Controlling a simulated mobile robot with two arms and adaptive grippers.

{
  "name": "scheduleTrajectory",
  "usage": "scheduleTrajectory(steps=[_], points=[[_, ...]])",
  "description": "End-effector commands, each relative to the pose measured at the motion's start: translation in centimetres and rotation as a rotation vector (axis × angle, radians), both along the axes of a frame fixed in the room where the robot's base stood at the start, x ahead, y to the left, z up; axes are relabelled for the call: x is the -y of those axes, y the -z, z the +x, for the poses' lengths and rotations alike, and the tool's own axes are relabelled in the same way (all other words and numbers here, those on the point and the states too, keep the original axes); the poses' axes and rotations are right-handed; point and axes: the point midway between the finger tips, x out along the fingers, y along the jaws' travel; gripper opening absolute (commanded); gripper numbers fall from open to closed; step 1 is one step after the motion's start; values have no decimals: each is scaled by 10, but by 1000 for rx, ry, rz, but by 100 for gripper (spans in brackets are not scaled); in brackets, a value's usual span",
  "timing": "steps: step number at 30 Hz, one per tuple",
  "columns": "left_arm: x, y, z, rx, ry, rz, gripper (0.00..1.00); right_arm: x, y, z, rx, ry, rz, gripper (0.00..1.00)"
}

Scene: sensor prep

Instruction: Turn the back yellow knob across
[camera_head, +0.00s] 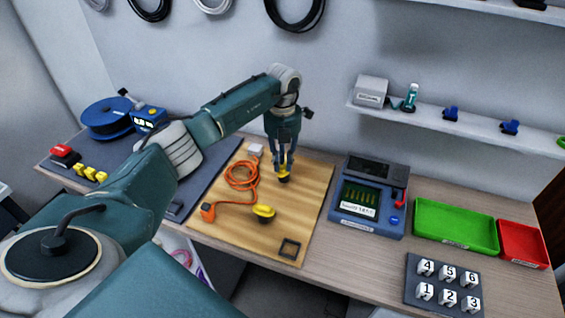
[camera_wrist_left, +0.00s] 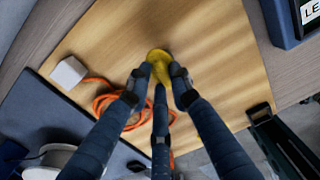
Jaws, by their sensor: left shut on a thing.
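The back yellow knob (camera_head: 284,176) stands on the wooden board (camera_head: 306,205), below my left gripper (camera_head: 284,163). The left gripper points down, with its fingers shut on the knob. In the left wrist view the fingers (camera_wrist_left: 160,82) close around the yellow knob (camera_wrist_left: 158,57), which they partly cover. A second yellow knob (camera_head: 263,211) sits nearer the front of the board, apart from the gripper. My right gripper is in neither view.
An orange cable (camera_head: 240,176) lies coiled on the board left of the knobs. A blue tester (camera_head: 368,204) stands to the right, with a green tray (camera_head: 455,226) and a red tray (camera_head: 522,244) beyond it. A square dark frame (camera_head: 289,249) lies at the board's front.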

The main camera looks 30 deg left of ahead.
Motion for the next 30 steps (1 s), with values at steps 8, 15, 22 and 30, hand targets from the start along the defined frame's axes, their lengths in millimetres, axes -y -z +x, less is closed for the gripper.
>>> scheduleTrajectory(steps=[8, 15, 22, 30], points=[[-1, 2, 2, 2, 221, 2, 0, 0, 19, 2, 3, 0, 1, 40], [-1, 1, 3, 2, 450, 2, 0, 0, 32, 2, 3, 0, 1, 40], [0, 1, 4, 2, 668, 1, 0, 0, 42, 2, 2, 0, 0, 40], [0, 0, 5, 2, 923, 1, 0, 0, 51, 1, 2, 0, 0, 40]])
